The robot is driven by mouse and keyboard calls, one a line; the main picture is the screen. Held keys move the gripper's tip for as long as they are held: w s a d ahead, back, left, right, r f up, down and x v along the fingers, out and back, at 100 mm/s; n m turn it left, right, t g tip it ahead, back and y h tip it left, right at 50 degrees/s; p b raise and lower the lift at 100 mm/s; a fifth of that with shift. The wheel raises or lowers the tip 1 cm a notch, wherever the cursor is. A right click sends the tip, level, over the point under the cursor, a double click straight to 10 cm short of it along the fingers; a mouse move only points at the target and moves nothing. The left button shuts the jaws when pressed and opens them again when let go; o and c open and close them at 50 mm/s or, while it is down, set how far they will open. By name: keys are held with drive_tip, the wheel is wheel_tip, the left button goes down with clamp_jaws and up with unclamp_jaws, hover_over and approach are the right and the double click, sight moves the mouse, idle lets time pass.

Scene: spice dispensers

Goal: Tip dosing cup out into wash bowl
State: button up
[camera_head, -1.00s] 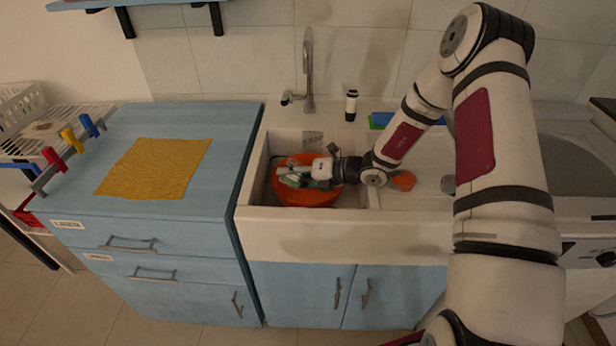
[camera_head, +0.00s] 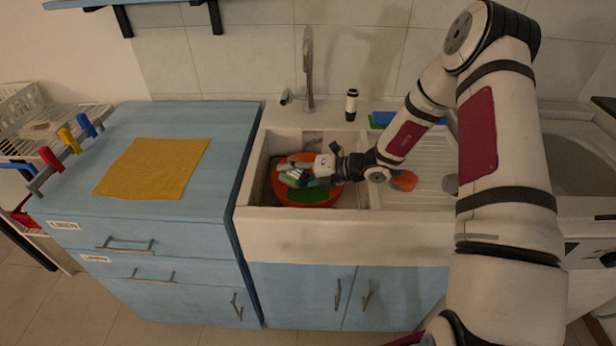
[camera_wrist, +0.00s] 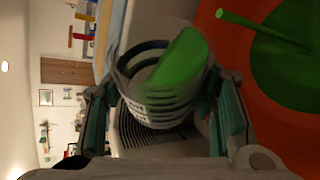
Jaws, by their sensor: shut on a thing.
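My gripper (camera_head: 310,174) is over the orange wash bowl (camera_head: 281,189) in the sink. In the wrist view my gripper (camera_wrist: 162,108) is shut on the dosing cup (camera_wrist: 150,108), a grey ribbed cup with markings, one finger on each side. Bright green contents (camera_wrist: 180,68) show in the tilted cup. The wash bowl (camera_wrist: 285,138) is at the right of the wrist view, with a green pool (camera_wrist: 285,70) in it and a thin green strand (camera_wrist: 255,28) above the pool. In the head view the cup is hard to tell from the fingers.
The white sink (camera_head: 340,235) has walls around the bowl and a tap (camera_head: 308,70) behind. A black-and-white bottle (camera_head: 351,105) stands on the back ledge. A small orange thing (camera_head: 404,181) lies on the drainer. A yellow cloth (camera_head: 152,168) lies on the blue counter (camera_head: 215,145).

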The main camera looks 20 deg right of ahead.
sight(292, 159)
drive_tip(key=shift+w+d+r+m+y+b, duration=0.1)
drive_tip(key=shift+r+m+y+b, duration=0.3)
drive_tip(key=shift+m+b, duration=0.15)
idle(0.8)
drive_tip(key=shift+w+d+r+m+g+y+b, duration=0.2)
drive_tip(key=shift+w+d+r+m, duration=0.15)
drive_tip(key=shift+r, duration=0.2)
drive_tip(key=shift+w+d+r+m+g+y+b, duration=0.1)
drive_tip(key=shift+w+d+r+m+g+y, duration=0.15)
drive_tip(key=shift+r, duration=0.25)
idle(0.4)
drive_tip(key=shift+w+d+r+m+y+b, duration=0.2)
drive_tip(key=shift+r+m+y+b, duration=0.15)
drive_tip(key=shift+m, duration=0.3)
idle(0.6)
drive_tip(key=shift+r, duration=0.2)
